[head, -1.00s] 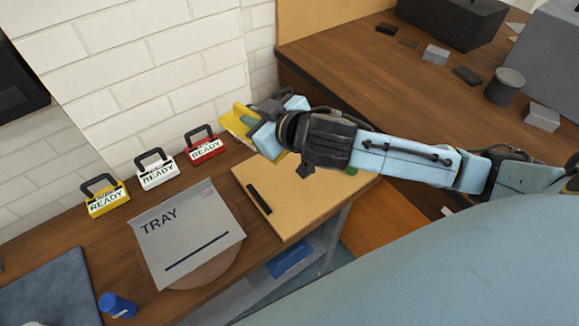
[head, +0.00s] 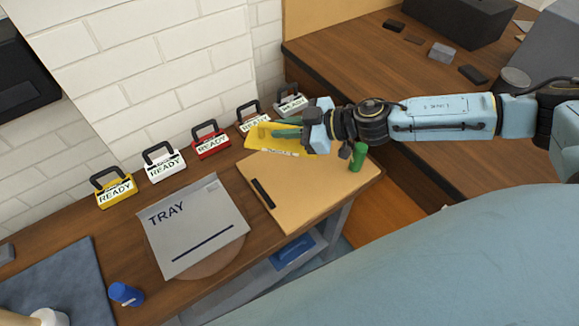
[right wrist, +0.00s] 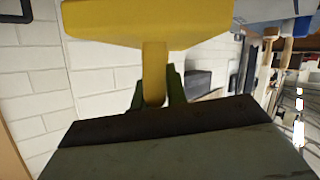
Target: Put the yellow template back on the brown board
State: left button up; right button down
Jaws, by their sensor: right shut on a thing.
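The yellow template (head: 280,138) is in my right gripper (head: 284,126), over the back edge of the tan-brown board (head: 315,188) in the head view. Whether it touches the board or hangs just above it, I cannot tell. In the right wrist view the template (right wrist: 150,18) shows a wide plate and a narrow stem, and the right gripper's fingers (right wrist: 155,88) are shut on the stem. The board lies flat on the bench, with a dark strip (head: 263,193) on its left part. My left gripper is not in view.
A green cylinder (head: 358,157) stands at the board's right corner. A grey TRAY sheet (head: 197,228) lies left of the board. Several READY-labelled holders (head: 211,141) line the wall behind.

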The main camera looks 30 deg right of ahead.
jog(key=shift+s+d+f, duration=0.1)
jog(key=shift+d+f, duration=0.15)
jog(key=shift+d, duration=0.25)
notch_tip(320, 180, down, 10)
jog(key=b, duration=0.5)
jog(key=shift+r, duration=0.1)
jog(key=shift+f, duration=0.2)
jog(key=c, duration=1.4)
grip_release()
jog(key=shift+d, duration=0.1)
